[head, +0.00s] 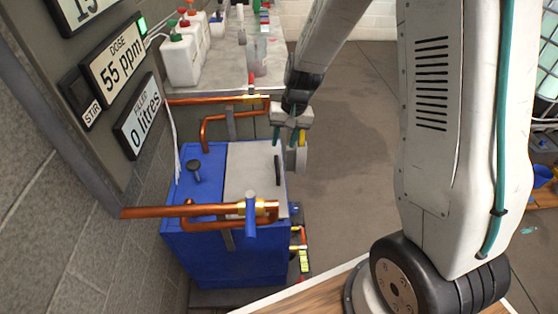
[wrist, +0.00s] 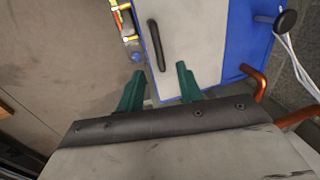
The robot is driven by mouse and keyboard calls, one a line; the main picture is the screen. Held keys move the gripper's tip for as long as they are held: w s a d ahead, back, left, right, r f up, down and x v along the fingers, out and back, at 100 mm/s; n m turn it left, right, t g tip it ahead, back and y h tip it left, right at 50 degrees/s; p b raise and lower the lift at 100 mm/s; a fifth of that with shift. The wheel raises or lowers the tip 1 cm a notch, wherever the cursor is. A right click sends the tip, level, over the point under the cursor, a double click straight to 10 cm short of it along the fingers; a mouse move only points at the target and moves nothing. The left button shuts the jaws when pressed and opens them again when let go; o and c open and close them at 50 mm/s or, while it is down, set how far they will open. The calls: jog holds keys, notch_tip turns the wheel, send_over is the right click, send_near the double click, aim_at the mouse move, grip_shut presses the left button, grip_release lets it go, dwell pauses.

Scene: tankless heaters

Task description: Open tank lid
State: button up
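The blue tank (head: 205,258) stands on the floor against the wall. Its light grey lid (head: 245,165) lies flat on the right part of the top and looks shut. A black bar handle (head: 278,170) is near the lid's right edge. My gripper (head: 286,138) is over the far right side of the tank in the head view. In the wrist view, its green fingers (wrist: 151,68) are apart with nothing between them. The black handle (wrist: 156,45) shows just ahead of the fingertips on the grey lid (wrist: 188,40), roughly in line with the gap. I cannot tell the exact height between them.
Copper pipes (head: 165,211) with a blue valve handle (head: 251,215) run across the tank's near side. More copper pipe (head: 215,117) is behind it. A black knob (head: 195,170) stands on the tank's left top. A bench (head: 232,65) holds several bottles. Floor to the right is clear.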

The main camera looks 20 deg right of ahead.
aim_at(278, 164)
jog(key=f, duration=0.3)
jog(key=w+f, duration=0.1)
jog(key=f, duration=0.2)
jog(key=a+f, duration=0.1)
jog(key=f, duration=0.3)
jog(key=shift+w+a, duration=0.1)
jog(key=shift+w, duration=0.05)
grip_shut()
